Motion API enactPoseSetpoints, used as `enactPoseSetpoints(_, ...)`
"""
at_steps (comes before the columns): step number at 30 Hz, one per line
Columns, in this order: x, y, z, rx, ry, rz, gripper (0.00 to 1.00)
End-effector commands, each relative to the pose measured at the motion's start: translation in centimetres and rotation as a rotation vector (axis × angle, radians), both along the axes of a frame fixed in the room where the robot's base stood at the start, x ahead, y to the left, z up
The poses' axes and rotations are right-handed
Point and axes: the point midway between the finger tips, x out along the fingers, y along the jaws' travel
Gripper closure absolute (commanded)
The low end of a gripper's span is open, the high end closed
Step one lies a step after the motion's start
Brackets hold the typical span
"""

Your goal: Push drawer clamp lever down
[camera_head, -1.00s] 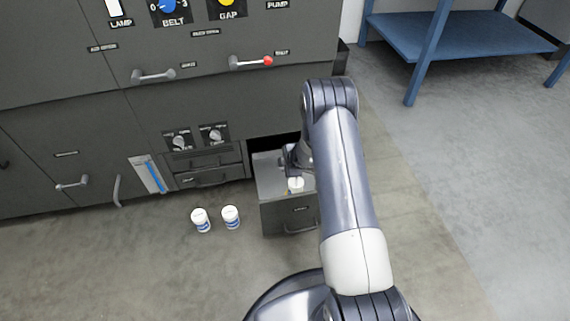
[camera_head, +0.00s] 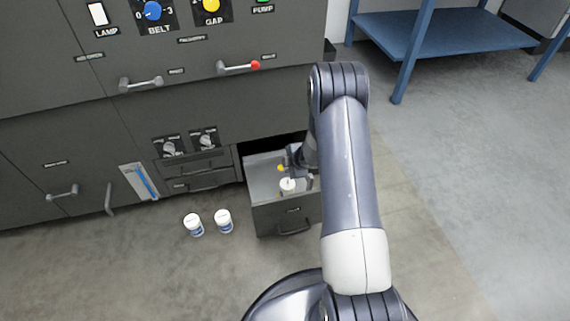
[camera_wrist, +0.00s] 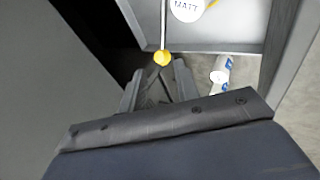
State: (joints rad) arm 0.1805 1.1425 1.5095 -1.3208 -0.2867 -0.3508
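The clamp lever is a thin light rod with a yellow knob (camera_head: 281,168) at its end, inside the open drawer (camera_head: 274,217). In the wrist view the knob (camera_wrist: 162,58) shows just beyond and between my fingertips, with the rod running up from it. I cannot tell whether the fingers touch it. My gripper (camera_head: 293,157) is over the drawer, right beside the knob. In the wrist view its two fingers (camera_wrist: 157,82) stand apart with nothing clearly between them. A white jar (camera_head: 288,187) stands in the drawer; its lid (camera_wrist: 187,8) reads MATT.
Two white jars (camera_head: 194,225) (camera_head: 223,221) stand on the floor left of the drawer. The dark cabinet (camera_head: 90,140) rises behind, with handles and knobs. A blue table (camera_head: 440,40) stands at the back right. The floor to the right is clear.

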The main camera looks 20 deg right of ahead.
Motion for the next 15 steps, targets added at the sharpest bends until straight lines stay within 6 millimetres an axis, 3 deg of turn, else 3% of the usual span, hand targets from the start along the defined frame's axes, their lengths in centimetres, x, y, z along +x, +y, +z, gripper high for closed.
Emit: enactPoseSetpoints(15, -2.0, -2.0, 2.4, 0.001, 0.001, -0.003, 0.69)
